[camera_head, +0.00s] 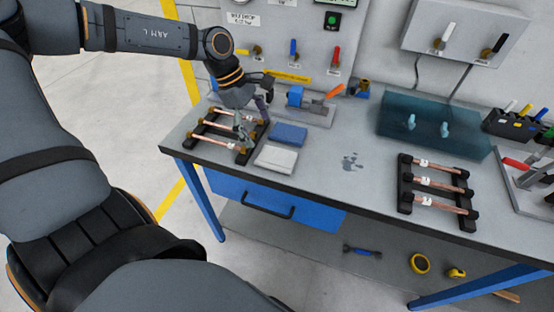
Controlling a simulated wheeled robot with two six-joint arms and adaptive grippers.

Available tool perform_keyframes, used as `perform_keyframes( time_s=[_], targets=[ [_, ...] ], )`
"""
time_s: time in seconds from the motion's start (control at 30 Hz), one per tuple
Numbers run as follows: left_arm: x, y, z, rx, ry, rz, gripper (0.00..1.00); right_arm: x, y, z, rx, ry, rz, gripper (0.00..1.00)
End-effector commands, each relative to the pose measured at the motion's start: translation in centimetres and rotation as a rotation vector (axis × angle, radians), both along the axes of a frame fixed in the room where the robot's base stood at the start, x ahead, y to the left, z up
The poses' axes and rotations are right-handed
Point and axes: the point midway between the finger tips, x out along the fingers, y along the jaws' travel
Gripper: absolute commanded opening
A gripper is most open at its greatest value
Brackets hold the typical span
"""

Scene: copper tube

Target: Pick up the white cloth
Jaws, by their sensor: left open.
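The white cloth (276,159) lies folded flat on the grey workbench, near its front edge. A folded blue cloth (289,134) lies just behind it. My left gripper (250,122) is open and points down above the left rack of copper tubes, to the left of and behind the white cloth. It looks apart from the white cloth. Its fingers partly cover the right end of the rack. My right gripper is not in view.
The left rack (211,138) and the right rack (437,186) hold copper tubes. A blue clamp (296,96) stands behind the cloths. The bench middle (335,183) is clear.

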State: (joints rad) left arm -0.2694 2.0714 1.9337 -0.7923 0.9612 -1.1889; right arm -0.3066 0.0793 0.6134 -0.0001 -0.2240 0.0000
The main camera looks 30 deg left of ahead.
Motion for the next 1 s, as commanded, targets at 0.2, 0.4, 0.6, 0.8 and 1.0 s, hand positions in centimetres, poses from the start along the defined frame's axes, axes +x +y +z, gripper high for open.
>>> perform_keyframes(
  time_s=[0.2,0.4,0.6,0.8,1.0],
  targets=[
    [0.2,-1.1,-3.0,0.002,0.005,0.000,0.92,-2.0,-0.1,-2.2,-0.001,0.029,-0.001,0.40],
    [0.4,-1.5,-3.7,-0.001,0.000,0.002,0.92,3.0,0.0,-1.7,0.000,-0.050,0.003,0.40],
    [0.3,-2.6,-6.0,0.002,0.009,0.001,0.92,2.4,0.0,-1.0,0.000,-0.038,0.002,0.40],
    [0.7,-3.6,-8.3,0.000,0.001,0.003,0.92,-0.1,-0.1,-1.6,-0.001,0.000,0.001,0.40],
    [0.7,-3.6,-8.4,-0.002,-0.001,0.004,0.92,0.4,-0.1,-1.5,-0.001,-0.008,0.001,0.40]
  ],
)
